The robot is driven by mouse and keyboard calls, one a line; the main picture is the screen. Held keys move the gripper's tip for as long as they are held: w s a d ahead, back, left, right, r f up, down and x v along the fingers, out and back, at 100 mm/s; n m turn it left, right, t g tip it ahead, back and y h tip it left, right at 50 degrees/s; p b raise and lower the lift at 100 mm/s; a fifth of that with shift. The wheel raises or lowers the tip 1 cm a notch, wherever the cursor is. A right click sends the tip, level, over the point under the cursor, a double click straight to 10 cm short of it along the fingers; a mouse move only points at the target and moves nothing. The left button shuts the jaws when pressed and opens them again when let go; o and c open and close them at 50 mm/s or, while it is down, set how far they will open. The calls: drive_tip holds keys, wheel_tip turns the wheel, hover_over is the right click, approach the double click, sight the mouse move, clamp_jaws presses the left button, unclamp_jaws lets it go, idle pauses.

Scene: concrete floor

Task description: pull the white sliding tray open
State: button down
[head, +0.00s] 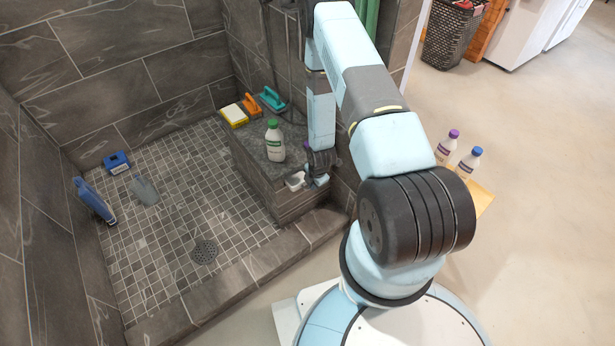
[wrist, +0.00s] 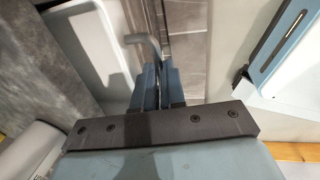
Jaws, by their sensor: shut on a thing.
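The white tray shows in the head view as a small white piece (head: 295,181) at the right end of the dark stone bench. In the wrist view its pale shallow floor and rim (wrist: 85,55) fill the upper left. A grey bar-like handle (wrist: 147,45) stands at the tray's right side. My gripper (wrist: 158,78) has its blue fingers close together at this handle, shut on it. In the head view my gripper (head: 320,168) points down at the bench end, beside the white piece. My arm and gripper hide part of the tray there.
A white bottle with a green cap (head: 275,142) stands on the bench (head: 250,150), left of my gripper. Several cleaning tools lie in the tiled shower. Two white bottles (head: 468,164) stand right of my arm. The floor (head: 540,130) at the right is largely clear.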

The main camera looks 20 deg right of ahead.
drive_tip(key=s, duration=0.2)
drive_tip(key=s+d, duration=0.1)
drive_tip(key=s, duration=0.1)
drive_tip(key=shift+s+d, duration=0.1)
drive_tip(key=shift+d, duration=0.1)
drive_tip(key=c, duration=1.5)
unclamp_jaws()
drive_tip(key=r, duration=0.4)
drive_tip(key=s+r, duration=0.1)
drive_tip(key=r, duration=0.4)
drive_tip(key=s+r, duration=0.1)
drive_tip(key=r, duration=0.3)
drive_tip(key=shift+s+d+r, duration=0.25)
drive_tip(key=shift+d, duration=0.15)
